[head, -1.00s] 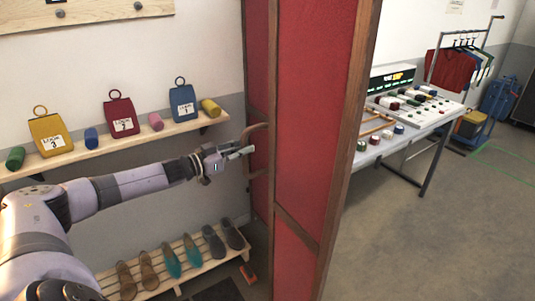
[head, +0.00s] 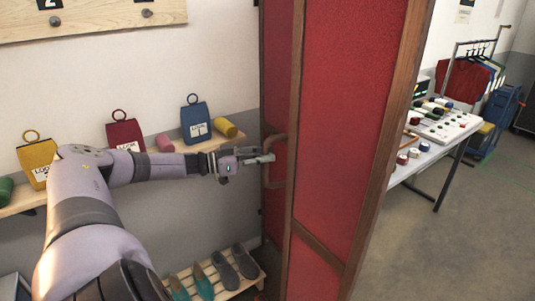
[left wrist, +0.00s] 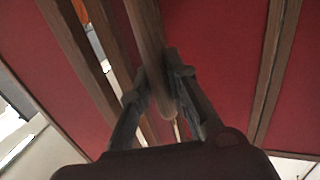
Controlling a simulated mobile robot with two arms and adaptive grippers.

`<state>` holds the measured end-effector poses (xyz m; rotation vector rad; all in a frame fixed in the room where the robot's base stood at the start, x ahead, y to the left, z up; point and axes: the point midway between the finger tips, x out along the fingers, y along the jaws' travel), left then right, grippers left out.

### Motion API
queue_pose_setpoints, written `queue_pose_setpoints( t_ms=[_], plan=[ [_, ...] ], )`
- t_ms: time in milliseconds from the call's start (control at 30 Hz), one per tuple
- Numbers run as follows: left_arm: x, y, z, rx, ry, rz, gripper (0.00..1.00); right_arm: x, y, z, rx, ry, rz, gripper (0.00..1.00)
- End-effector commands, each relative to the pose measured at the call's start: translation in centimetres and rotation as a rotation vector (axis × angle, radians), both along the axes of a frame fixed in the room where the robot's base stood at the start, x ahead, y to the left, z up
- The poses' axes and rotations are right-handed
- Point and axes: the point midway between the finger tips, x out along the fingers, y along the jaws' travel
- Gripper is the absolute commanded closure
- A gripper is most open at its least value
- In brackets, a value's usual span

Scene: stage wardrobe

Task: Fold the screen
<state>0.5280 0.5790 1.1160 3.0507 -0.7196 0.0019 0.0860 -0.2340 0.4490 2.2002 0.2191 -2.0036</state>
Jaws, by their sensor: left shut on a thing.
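The folding screen (head: 345,110) has red panels in brown wooden frames and stands upright in the middle of the head view, its panels at an angle to each other. A curved wooden handle (head: 279,183) sticks out from its left side. My left gripper (head: 266,158) is at this handle, its fingers shut on it. In the left wrist view the handle (left wrist: 147,45) runs between the two fingers of my left gripper (left wrist: 160,90), with red panels behind. My right gripper is not in view.
A wall shelf (head: 20,205) with tagged bags and rolls is behind my left arm. A low shoe rack (head: 235,290) stands below it. At right are a table (head: 425,155) with small items and a clothes rail (head: 453,75). Floor at lower right is clear.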

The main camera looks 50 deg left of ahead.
Motion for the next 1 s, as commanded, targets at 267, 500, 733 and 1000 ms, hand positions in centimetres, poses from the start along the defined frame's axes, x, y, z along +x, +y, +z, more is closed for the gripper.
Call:
queue_pose_setpoints(
  t_ms=[267, 500, 733, 1000],
  plan=[
    [0.00, -0.17, -0.04, -0.002, 0.001, -0.004, 1.00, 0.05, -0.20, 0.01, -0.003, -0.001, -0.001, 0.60],
    [0.01, -0.14, -0.04, 0.000, 0.000, -0.003, 0.69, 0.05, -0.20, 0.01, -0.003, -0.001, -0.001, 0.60],
    [0.01, -0.09, -0.04, 0.000, 0.001, -0.002, 0.64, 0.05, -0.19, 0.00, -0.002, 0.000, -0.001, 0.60],
    [-0.96, 0.39, -0.18, 0.003, 0.005, -0.003, 0.64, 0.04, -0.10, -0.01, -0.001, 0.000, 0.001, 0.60]
  ],
)
